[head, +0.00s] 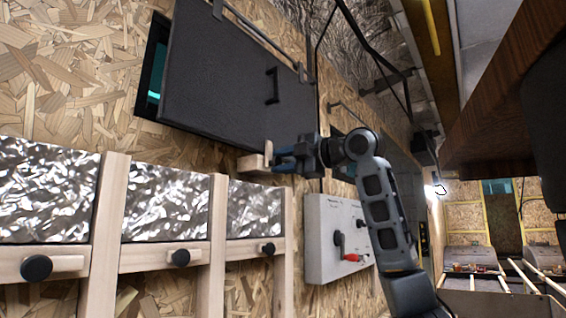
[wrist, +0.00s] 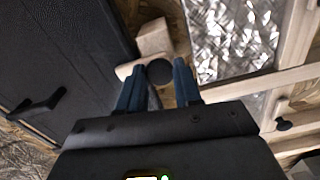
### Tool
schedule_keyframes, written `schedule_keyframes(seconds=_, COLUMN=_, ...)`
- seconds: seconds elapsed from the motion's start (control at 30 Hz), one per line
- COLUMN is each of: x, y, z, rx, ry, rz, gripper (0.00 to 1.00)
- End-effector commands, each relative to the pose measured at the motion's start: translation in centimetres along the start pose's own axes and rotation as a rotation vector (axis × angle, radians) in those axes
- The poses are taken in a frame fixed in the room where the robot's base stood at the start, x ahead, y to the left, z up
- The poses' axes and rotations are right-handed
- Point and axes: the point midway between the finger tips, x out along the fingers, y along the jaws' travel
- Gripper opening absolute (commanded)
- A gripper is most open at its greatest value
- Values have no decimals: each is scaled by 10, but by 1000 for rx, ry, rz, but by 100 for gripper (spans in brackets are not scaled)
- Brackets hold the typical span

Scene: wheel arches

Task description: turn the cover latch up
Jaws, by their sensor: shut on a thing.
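The cover latch is a pale wooden piece (head: 254,163) at the lower right corner of a black cover panel (head: 222,75). In the wrist view the latch (wrist: 152,38) shows as a wooden block and bar with a round black knob (wrist: 159,72). My gripper (head: 277,160) is at the latch, its blue fingers on either side of the knob. The gripper in the wrist view (wrist: 157,76) is shut on the latch by this knob. The fingers hide part of the bar, so its exact angle is hard to tell.
The cover has a black handle (head: 272,86), and a dark gap with teal inside (head: 157,88) shows at its left edge. Wooden frames with black knobs (head: 180,257) and crinkled foil panels (head: 165,205) are below. A grey box with a red lever (head: 350,257) is right of them.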

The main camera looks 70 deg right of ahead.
Motion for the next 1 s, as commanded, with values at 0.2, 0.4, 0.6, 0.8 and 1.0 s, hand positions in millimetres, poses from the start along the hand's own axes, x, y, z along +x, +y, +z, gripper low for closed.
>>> schedule_keyframes(seconds=0.2, x=0, y=-2, z=0, rx=0, ry=1, rz=-4, gripper=44)
schedule_keyframes(seconds=0.4, x=0, y=-1, z=0, rx=0, ry=0, rz=-2, gripper=59)
schedule_keyframes(seconds=0.6, x=-1, y=0, z=0, rx=1, ry=0, rz=-1, gripper=59)
schedule_keyframes(seconds=0.8, x=-21, y=-1, z=1, rx=0, ry=-2, rz=2, gripper=59)
schedule_keyframes(seconds=1.0, x=-54, y=-1, z=0, rx=-1, ry=-1, rz=1, gripper=59)
